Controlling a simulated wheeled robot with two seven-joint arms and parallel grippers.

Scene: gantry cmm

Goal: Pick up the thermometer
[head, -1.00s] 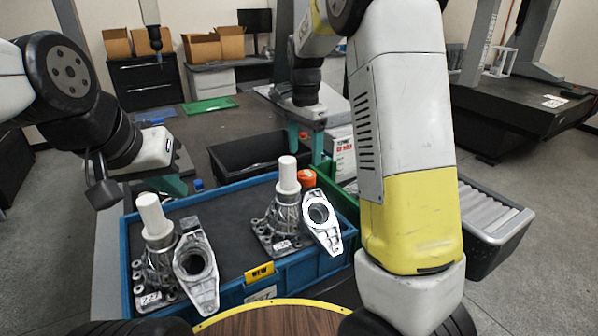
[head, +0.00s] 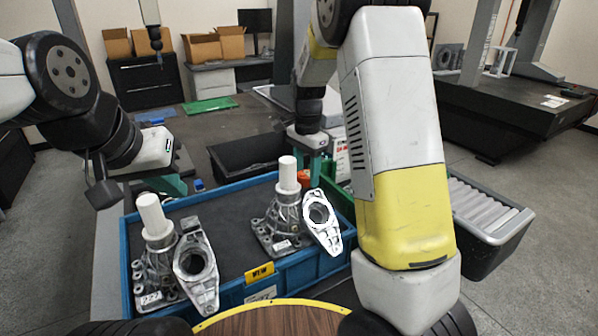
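I cannot make out a thermometer in the head view. My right gripper (head: 313,168) points down beyond the blue crate, near the black bin and a white box. Its teal fingers show only partly, and I cannot tell whether they are open or hold anything. My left gripper (head: 174,186) is at the left, above the far left part of the blue crate. Its teal fingers are partly hidden behind its own body, so its opening is unclear.
The blue crate (head: 262,279) holds metal castings with white cylinders. Behind it are a black bin (head: 225,172), an orange item (head: 304,178), a small blue item (head: 199,185) and a white box (head: 343,165). A grey roller tray (head: 485,215) stands right. Bare dark tabletop shows beyond.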

